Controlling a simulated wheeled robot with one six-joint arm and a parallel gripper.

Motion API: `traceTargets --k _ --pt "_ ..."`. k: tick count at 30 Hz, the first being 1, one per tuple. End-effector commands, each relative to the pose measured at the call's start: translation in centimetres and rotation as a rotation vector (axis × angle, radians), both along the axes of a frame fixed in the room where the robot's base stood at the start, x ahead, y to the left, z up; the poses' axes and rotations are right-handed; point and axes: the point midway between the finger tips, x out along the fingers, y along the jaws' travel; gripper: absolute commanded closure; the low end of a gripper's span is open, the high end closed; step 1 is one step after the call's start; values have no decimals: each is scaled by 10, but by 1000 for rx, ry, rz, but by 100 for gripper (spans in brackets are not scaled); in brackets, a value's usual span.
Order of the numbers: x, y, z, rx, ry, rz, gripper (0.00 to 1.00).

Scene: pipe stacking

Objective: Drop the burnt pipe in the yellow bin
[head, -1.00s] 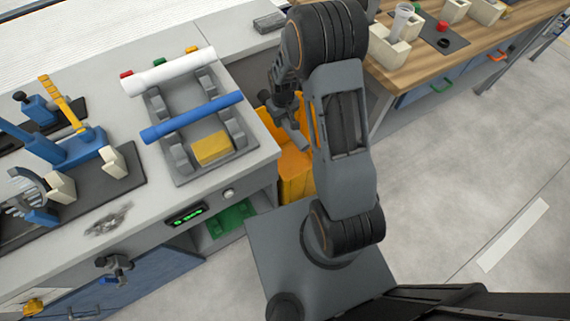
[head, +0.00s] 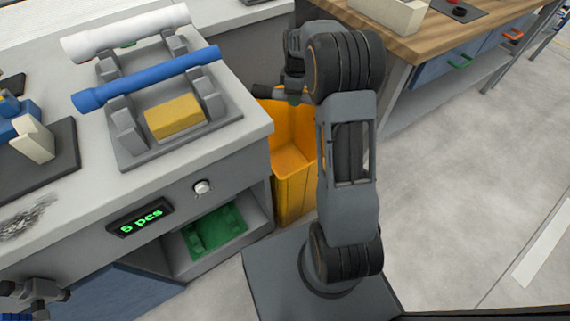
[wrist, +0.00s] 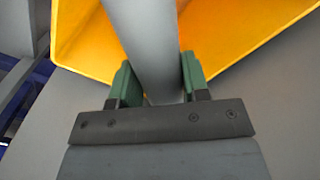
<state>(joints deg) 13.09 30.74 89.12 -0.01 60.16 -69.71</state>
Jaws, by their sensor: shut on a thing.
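My gripper (head: 293,97) is shut on a grey pipe, whose dark end (head: 266,91) sticks out to the left in the head view. In the wrist view the plain grey pipe (wrist: 146,40) runs between the two green fingers of my gripper (wrist: 157,74). I cannot see burn marks on the part that shows there. The yellow bin (head: 293,186) stands on the floor between the two benches, open at the top. The gripper and pipe are over the bin's upper part in the head view. In the wrist view the bin (wrist: 88,35) lies beyond the pipe.
A white pipe (head: 125,33) and a blue pipe (head: 150,77) lie on a grey rack on the left bench, with a yellow block (head: 174,117) below them. A display (head: 140,218) reads "5 pcs". A wooden-topped bench (head: 415,38) stands at right. Floor at right is clear.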

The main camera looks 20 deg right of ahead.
Motion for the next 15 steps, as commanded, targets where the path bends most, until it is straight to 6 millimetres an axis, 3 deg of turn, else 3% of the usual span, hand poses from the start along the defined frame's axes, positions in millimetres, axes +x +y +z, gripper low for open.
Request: traceTargets --k 15 --pt "0 0 -51 -1 -1 -1 84"
